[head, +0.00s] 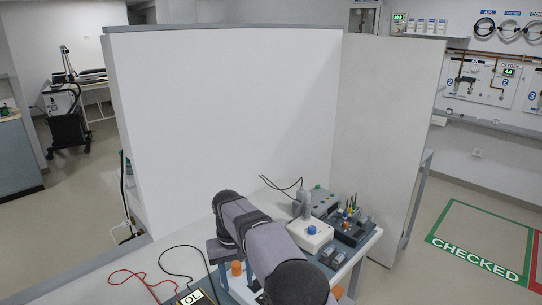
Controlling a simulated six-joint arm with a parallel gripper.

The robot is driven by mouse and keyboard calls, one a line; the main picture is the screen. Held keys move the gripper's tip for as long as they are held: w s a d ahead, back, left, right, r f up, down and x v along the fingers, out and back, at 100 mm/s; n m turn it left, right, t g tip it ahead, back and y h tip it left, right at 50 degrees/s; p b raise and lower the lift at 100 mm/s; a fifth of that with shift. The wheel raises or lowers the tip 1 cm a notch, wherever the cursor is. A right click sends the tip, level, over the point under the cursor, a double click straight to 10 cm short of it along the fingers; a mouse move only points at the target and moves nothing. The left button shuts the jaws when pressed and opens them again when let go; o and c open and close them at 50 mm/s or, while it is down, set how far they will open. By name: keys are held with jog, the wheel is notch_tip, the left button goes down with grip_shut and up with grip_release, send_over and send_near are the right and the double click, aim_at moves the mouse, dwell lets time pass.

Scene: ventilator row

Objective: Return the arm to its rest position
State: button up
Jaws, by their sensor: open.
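My arm, with grey links and dark joints, rises from the bottom edge of the head view and leans up and left over the bench (203,237). Its links cover part of the bench top and whatever lies behind them. I cannot make out my gripper in this view; it is hidden or out of frame.
A meter reading OL (190,298) with red and black leads lies at lower left. White partitions (225,110) stand behind.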

jog(key=s+d+r+m, duration=0.1)
jog(key=s+d, duration=0.4)
jog(key=d, duration=0.3)
jog(key=s+d+r+m, duration=0.1)
jog(key=s+d, duration=0.4)
jog(key=d, duration=0.3)
jog(key=s+d+f, duration=0.2)
jog(key=s+d, duration=0.2)
jog(key=s, duration=0.5)
jog(key=s+d+f+m, duration=0.1)
jog(key=s+d, duration=0.3)
jog(key=s, duration=0.5)
jog(key=shift+d+f+m, duration=0.2)
jog(key=shift+f+m, duration=0.1)
jog(key=shift+f, duration=0.25)
